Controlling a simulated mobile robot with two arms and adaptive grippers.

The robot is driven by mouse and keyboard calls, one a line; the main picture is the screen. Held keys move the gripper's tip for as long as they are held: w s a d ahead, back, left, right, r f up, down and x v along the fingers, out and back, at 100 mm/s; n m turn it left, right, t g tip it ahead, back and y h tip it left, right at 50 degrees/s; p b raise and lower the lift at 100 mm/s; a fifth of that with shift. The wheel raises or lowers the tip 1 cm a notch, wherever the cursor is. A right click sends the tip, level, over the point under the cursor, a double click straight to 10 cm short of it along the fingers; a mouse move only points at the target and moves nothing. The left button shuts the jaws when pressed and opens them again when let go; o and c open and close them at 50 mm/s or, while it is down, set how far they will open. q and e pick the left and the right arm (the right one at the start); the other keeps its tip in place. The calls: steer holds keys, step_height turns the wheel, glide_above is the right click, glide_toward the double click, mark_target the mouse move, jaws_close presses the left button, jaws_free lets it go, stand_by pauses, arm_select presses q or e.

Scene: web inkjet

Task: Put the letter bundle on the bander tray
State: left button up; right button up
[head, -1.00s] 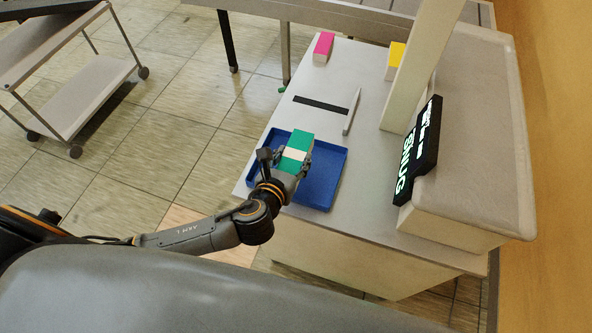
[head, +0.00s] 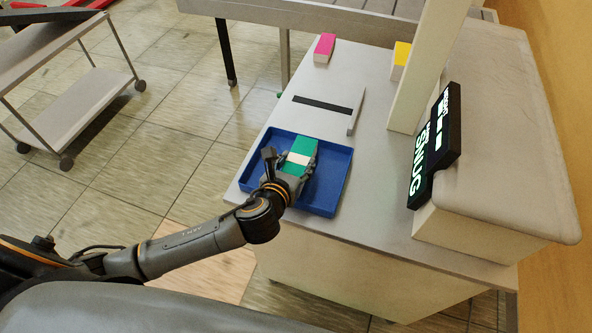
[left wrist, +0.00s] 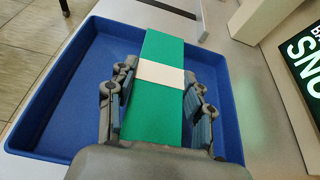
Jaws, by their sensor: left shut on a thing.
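The letter bundle (head: 301,157) is a green block with a white band around its middle. My left gripper (head: 284,170) is shut on the bundle, with a finger along each side. In the left wrist view the bundle (left wrist: 150,115) lies lengthwise between the fingers (left wrist: 160,105). The blue tray (head: 322,198) sits on the grey machine top, and the bundle is over it. Whether the bundle touches the tray floor I cannot tell. My right gripper is not in view.
Behind the tray are a dark slot (head: 322,105) and a thin grey bar (head: 357,110). A pink block (head: 324,47) and a yellow block (head: 400,60) lie farther back. A pale post (head: 420,75) and a lit "SNUG" display (head: 433,150) stand right. A cart (head: 75,105) stands left.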

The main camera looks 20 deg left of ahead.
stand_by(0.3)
arm_select(q)
steer(key=o, duration=1.3)
steer(key=shift+f, duration=0.15)
steer(key=shift+s+r, duration=0.1)
steer(key=shift+r, duration=0.1)
steer(key=v, duration=1.2)
steer(key=shift+f, duration=0.15)
